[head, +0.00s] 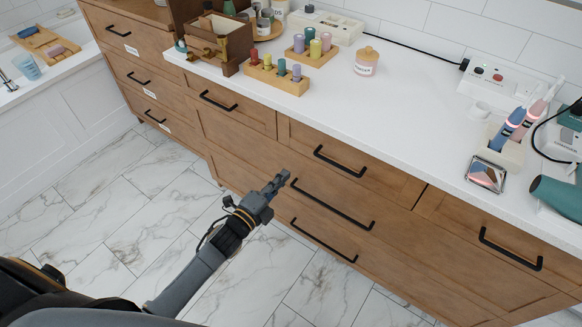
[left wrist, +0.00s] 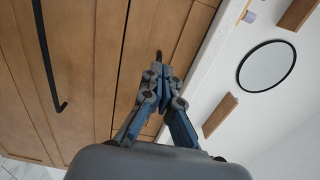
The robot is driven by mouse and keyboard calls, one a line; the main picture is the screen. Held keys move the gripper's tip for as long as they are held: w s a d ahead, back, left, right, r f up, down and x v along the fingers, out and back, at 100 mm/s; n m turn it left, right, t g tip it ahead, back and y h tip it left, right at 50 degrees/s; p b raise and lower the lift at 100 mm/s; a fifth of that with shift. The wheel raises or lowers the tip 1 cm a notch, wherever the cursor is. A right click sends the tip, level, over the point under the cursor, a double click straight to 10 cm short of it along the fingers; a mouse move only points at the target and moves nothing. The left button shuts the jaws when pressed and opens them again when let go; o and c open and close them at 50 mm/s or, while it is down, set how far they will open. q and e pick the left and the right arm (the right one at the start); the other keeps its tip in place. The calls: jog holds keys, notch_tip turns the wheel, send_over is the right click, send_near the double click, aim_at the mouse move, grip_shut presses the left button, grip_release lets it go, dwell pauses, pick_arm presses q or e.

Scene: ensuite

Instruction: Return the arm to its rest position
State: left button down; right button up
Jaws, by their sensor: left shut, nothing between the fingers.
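My left arm comes in from the lower left of the head view. Its gripper (head: 276,184) is shut and empty, in front of the wooden drawer fronts and below the counter edge. In the left wrist view the gripper's fingers (left wrist: 163,88) are together with nothing between them, and the wooden cabinet front is behind them. My right gripper is not in view.
A wooden cabinet (head: 262,163) with black handles (head: 333,205) faces the gripper. Marble floor (head: 130,215) is free in front.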

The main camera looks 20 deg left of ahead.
pick_arm(q)
jog(key=s+a+f+n+g+y+p, duration=0.1)
jog(key=s+a+f+n+g, duration=0.15)
jog(key=s+f, duration=0.45)
jog(key=s+a+f+n+g+y+p, duration=0.1)
jog(key=s+f+n+g+y, duration=0.2)
jog(key=f, duration=0.7)
jog(key=s+a+f+n+g+p, duration=0.1)
jog(key=s+f+n+g, duration=0.1)
jog(key=s+f+n, duration=0.5)
jog(key=s+f+n+g+p, duration=0.1)
jog(key=s+f+n+g, duration=0.2)
jog(key=s+f, duration=0.4)
jog(key=s+a+f+n+g+y, duration=0.1)
jog(key=s+f+n+g, duration=0.2)
jog(key=s, duration=1.8)
notch_tip(320, 180, down, 5)
jog(key=g, duration=0.2)
jog(key=shift+s+n+g+y+p, duration=0.3)
jog(key=shift+s+n+g+p, duration=0.05)
jog(key=shift+s, duration=0.05)
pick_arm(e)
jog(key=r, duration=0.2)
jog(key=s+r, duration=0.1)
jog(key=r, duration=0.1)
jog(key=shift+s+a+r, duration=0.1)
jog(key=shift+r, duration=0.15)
pick_arm(q)
jog(key=shift+f, duration=0.1)
